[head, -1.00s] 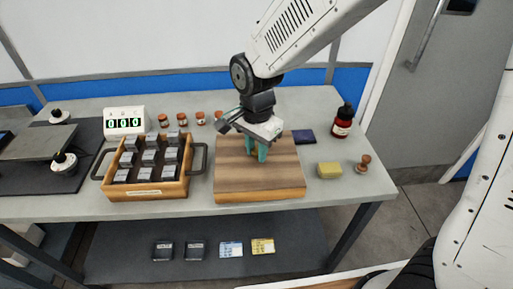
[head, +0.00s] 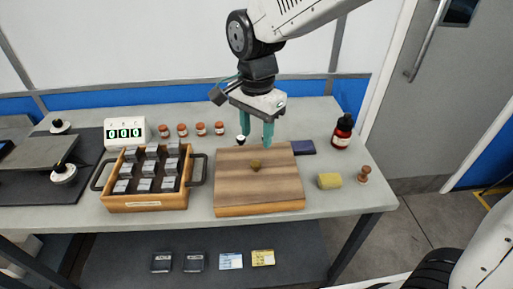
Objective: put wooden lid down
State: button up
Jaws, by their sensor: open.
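The wooden lid (head: 283,181) is a striped brown square board with a small round knob (head: 255,164) on top. It lies flat on the bench, to the right of the wooden crate; I cannot tell whether it rests on a box or base beneath. My gripper (head: 254,143) is above and behind the knob, pointing down. Its two teal fingers are spread apart with nothing between them, clear of the knob.
A wooden crate (head: 146,203) of grey blocks stands left of the lid. A digital display (head: 125,132) and several small jars (head: 182,130) stand behind. A yellow sponge (head: 329,181), a stamp (head: 364,174), a dark bottle (head: 342,132) and a dark blue pad (head: 303,147) are at right.

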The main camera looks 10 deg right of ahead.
jog(key=s+d+r+n, duration=0.2)
jog(key=s+d+r, duration=0.2)
jog(key=d, duration=0.2)
jog(key=s+d+r+n, duration=0.2)
jog(key=s+d+r, duration=0.15)
jog(key=d, duration=0.35)
jog(key=s+d+f+n+t, duration=0.1)
jog(key=s+d+n, duration=0.4)
jog(key=s, duration=0.7)
jog(key=d, duration=0.2)
jog(key=shift+d+f, duration=0.35)
jog(key=shift+d, duration=0.05)
